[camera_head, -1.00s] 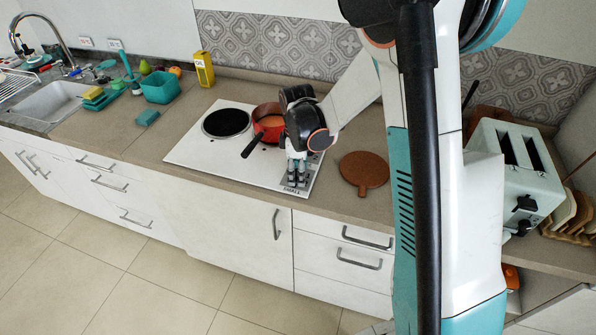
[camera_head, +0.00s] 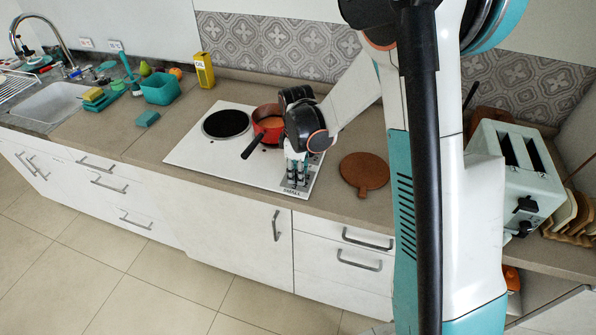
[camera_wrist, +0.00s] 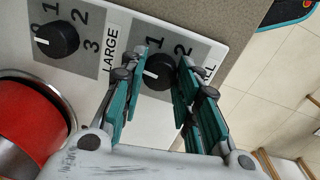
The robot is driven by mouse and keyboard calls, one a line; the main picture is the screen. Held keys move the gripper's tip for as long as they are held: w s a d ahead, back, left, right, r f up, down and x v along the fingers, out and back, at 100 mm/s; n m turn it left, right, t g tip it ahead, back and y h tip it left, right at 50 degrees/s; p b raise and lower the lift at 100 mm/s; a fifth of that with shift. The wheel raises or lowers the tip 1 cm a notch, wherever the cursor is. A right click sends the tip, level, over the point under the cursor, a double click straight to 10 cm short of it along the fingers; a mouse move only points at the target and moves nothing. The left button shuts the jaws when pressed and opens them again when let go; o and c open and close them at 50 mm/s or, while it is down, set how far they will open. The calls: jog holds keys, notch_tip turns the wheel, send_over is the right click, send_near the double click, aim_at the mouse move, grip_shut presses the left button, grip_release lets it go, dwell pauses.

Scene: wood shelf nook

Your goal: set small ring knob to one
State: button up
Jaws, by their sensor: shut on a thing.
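The small ring knob (camera_wrist: 158,71) is a black dial on a grey plate with numbers, beside a label ending in "LL". My gripper (camera_wrist: 162,66) has its teal and grey fingers on either side of this knob, shut on it. In the head view my gripper (camera_head: 297,178) reaches down to the front right corner of the white hob (camera_head: 190,153), hiding the knob. The large ring knob (camera_wrist: 57,40) sits apart to the left, its white mark towards 0.
A brown round board (camera_head: 364,171) lies right of the hob. A toaster (camera_head: 515,175) stands further right.

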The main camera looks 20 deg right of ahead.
aim_at(296, 174)
jog(key=m+b, duration=0.1)
jog(key=m, duration=0.9)
jog(key=shift+g+b, duration=0.3)
jog(key=shift+b, duration=0.1)
jog(key=shift+m, duration=0.4)
jog(key=o, duration=1.1)
jog(key=shift+c, duration=0.2)
jog(key=shift+a, duration=0.1)
notch_tip(296, 174, up, 12)
jog(key=shift+a, duration=0.3)
